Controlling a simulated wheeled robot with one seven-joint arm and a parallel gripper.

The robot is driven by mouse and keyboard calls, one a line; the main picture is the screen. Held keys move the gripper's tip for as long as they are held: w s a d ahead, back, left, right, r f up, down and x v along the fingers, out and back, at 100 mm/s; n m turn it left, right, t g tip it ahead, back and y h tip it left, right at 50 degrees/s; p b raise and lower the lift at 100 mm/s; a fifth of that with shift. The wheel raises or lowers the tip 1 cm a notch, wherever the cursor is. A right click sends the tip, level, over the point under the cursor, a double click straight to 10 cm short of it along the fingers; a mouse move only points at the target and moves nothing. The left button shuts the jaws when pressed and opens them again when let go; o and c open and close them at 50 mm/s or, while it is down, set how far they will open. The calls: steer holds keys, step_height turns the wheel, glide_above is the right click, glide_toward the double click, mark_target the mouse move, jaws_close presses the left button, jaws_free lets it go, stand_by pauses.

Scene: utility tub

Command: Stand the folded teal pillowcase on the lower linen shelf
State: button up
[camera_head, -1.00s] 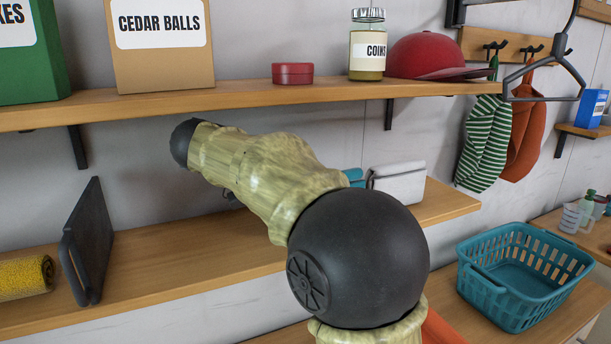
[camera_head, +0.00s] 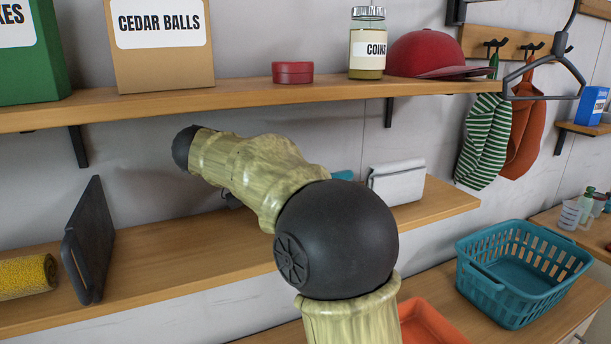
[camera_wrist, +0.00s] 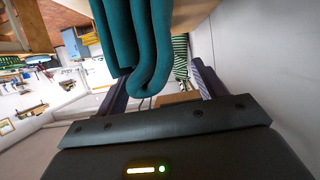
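The folded teal pillowcase (camera_wrist: 153,45) fills the upper middle of the wrist view, its rounded fold towards my palm. In the head view only a small teal patch (camera_head: 343,175) shows behind my arm, at the lower linen shelf (camera_head: 190,262). My gripper (camera_wrist: 163,75) has its two fingers wide apart, on either side of the pillowcase's folded end. A gap with background shows between the cloth and the right finger. The cloth overlaps the left finger, so contact there cannot be told. My arm hides the gripper in the head view.
On the lower shelf are a white folded cloth (camera_head: 397,182) right of the teal patch, a dark upright board (camera_head: 88,240) and a yellow roll (camera_head: 25,277). The upper shelf (camera_head: 240,94) overhangs. A teal basket (camera_head: 520,275) and orange tray (camera_head: 430,326) sit below right.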

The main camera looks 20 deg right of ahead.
steer(key=shift+r, duration=0.1)
steer(key=shift+a+r, duration=0.1)
steer(key=shift+a, duration=0.05)
steer(key=a+r+p, duration=0.1)
steer(key=a+p, duration=0.1)
steer(key=a, duration=1.2)
steer(key=shift+a, duration=0.25)
stand_by(0.4)
